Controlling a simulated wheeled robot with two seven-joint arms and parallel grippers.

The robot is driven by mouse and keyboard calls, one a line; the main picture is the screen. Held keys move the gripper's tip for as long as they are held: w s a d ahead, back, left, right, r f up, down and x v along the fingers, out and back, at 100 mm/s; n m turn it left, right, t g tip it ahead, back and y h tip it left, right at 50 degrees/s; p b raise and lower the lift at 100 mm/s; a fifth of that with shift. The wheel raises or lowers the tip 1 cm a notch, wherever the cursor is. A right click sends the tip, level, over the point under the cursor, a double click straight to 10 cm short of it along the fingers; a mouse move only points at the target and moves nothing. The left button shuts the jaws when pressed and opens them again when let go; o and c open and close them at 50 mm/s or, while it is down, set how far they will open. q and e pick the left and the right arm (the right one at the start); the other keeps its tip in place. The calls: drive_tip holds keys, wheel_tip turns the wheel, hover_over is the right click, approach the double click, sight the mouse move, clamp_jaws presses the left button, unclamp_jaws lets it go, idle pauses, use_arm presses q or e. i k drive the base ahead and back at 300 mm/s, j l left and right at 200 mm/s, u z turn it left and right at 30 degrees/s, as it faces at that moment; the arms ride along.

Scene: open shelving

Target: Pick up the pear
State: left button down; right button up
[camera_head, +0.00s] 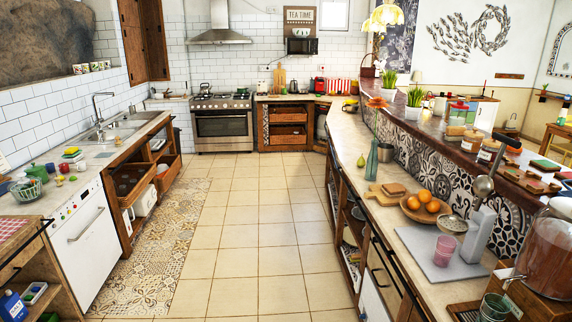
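A small yellow-green object (361,161) lies near the left edge of the right-hand counter, beyond the green bottle. It may be the pear, but it is too small to tell for sure. Neither of my grippers shows in the head view.
The right-hand counter (352,140) holds a green bottle (371,158), a wooden bowl (408,212) of oranges, a cutting board (384,196) and a drink dispenser (550,250). The left counter has a sink (112,130) and a dishwasher (85,240). The tiled floor (262,215) between is clear.

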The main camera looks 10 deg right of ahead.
sight(361, 162)
drive_tip(key=i+j+z, duration=0.1)
drive_tip(key=i+z, duration=0.15)
drive_tip(key=i, duration=0.3)
drive_tip(key=i+j+z, duration=0.15)
drive_tip(key=i+z, duration=0.15)
drive_tip(key=i, duration=0.2)
drive_tip(key=i+j+z, duration=0.25)
drive_tip(key=i, duration=0.3)
drive_tip(key=i+j+z, duration=0.3)
drive_tip(key=i+j, duration=0.15)
